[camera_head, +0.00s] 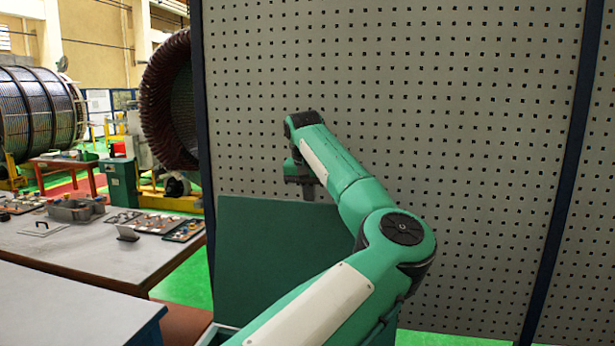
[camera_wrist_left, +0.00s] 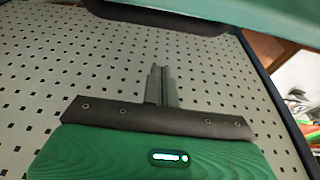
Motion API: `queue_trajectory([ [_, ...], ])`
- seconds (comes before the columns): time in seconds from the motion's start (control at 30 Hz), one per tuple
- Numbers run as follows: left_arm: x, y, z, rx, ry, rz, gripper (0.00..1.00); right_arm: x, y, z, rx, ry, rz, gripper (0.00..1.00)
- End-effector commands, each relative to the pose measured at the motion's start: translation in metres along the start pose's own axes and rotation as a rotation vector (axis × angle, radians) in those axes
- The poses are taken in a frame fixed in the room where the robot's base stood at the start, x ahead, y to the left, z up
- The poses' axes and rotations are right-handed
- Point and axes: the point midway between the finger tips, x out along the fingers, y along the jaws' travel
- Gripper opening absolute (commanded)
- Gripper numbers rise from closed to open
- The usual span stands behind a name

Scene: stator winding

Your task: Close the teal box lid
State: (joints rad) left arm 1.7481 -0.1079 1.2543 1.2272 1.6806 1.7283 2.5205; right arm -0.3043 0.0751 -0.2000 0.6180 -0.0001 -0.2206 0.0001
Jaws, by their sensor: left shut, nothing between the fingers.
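The teal box lid (camera_head: 270,255) stands upright and open, its flat face toward me in the head view. Only a light strip of the box rim (camera_head: 212,336) shows at the bottom edge; the rest of the box is out of frame or behind my arm. My left arm reaches up across the lid's right part. My left gripper (camera_head: 308,192) points down at the lid's top edge, shut and empty; whether it touches the lid I cannot tell. In the left wrist view the closed fingers (camera_wrist_left: 160,86) show against the perforated panel. My right gripper is not in view.
A tall perforated panel (camera_head: 440,120) stands close behind the lid and arm. A grey table (camera_head: 100,250) with parts trays (camera_head: 160,224) is at the left, with a nearer bench top (camera_head: 65,305) below it. Large wound coils (camera_head: 172,100) stand behind.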

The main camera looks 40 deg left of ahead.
Motion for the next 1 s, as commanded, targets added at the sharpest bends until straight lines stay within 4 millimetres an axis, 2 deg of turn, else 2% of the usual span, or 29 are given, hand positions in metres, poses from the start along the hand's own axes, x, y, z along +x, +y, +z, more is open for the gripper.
queue_trajectory([
  [0.07, 0.016, 0.0, 0.0, 0.0, -0.005, -0.002, 0.0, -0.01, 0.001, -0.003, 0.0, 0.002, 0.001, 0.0],
  [0.3, 0.006, 0.0, 0.025, -0.001, 0.0, -0.002, 0.0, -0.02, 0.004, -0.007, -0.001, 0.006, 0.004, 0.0],
  [0.5, 0.003, -0.001, 0.036, 0.0, 0.001, -0.002, 0.0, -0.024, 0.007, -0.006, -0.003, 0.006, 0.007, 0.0],
  [1.0, 0.003, -0.003, 0.037, 0.0, 0.006, -0.002, 0.0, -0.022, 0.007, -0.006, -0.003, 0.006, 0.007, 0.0],
])
